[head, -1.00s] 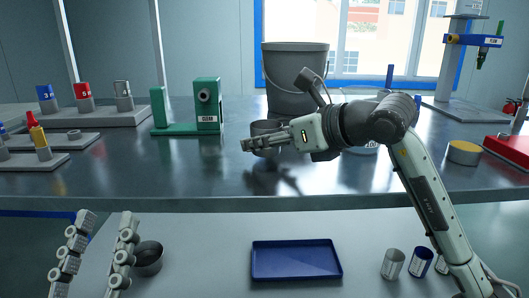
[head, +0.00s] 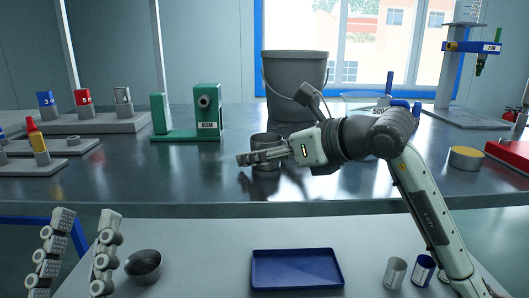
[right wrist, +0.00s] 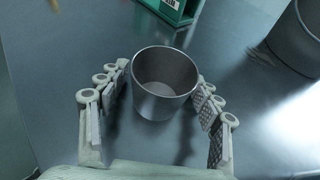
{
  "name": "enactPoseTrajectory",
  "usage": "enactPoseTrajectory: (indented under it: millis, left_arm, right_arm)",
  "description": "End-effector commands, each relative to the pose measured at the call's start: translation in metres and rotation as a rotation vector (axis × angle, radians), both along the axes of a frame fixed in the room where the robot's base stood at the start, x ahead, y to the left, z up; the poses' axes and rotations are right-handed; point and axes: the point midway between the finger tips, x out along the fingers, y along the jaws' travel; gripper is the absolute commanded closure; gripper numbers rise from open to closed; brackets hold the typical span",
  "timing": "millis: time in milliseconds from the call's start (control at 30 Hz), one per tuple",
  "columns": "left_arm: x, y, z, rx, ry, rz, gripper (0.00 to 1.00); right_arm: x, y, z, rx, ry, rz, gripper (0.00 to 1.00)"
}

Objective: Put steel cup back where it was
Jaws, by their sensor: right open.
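The steel cup (head: 266,138) stands upright on the metal counter, in front of the grey bucket. In the head view my right gripper (head: 240,159) covers part of it. In the right wrist view the cup (right wrist: 165,82) is empty and sits between the two spread fingers of my right gripper (right wrist: 160,75). The fingers are open on both sides of it; whether either touches it I cannot tell. My left gripper (head: 87,215) is at the lower left, with its fingers apart and nothing between them.
The grey bucket (head: 296,85) and a green fixture (head: 207,112) stand behind the cup. On the lower front table are a dark bowl (head: 143,267), a blue tray (head: 297,269), a metal cup (head: 395,273) and a blue-banded cup (head: 423,270).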

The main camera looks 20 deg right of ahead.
Motion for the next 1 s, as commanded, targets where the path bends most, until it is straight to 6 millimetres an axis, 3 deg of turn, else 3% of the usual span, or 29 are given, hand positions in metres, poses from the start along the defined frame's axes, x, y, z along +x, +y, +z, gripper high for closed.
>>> enactPoseTrajectory:
  millis: [233,700,1000]
  left_arm:
    - [0.005,-0.003,-0.005,0.014,0.049,-0.003,0.6]
    - [0.006,-0.004,-0.007,0.019,0.062,-0.005,0.6]
    - [0.005,-0.003,-0.006,0.016,0.055,-0.005,0.6]
  right_arm:
    - [-0.002,-0.002,0.005,-0.001,0.0,-0.002,0.35]
    - [-0.078,-0.045,0.039,-0.003,-0.001,-0.002,0.35]
    - [-0.097,-0.054,0.048,-0.001,0.001,-0.001,0.35]
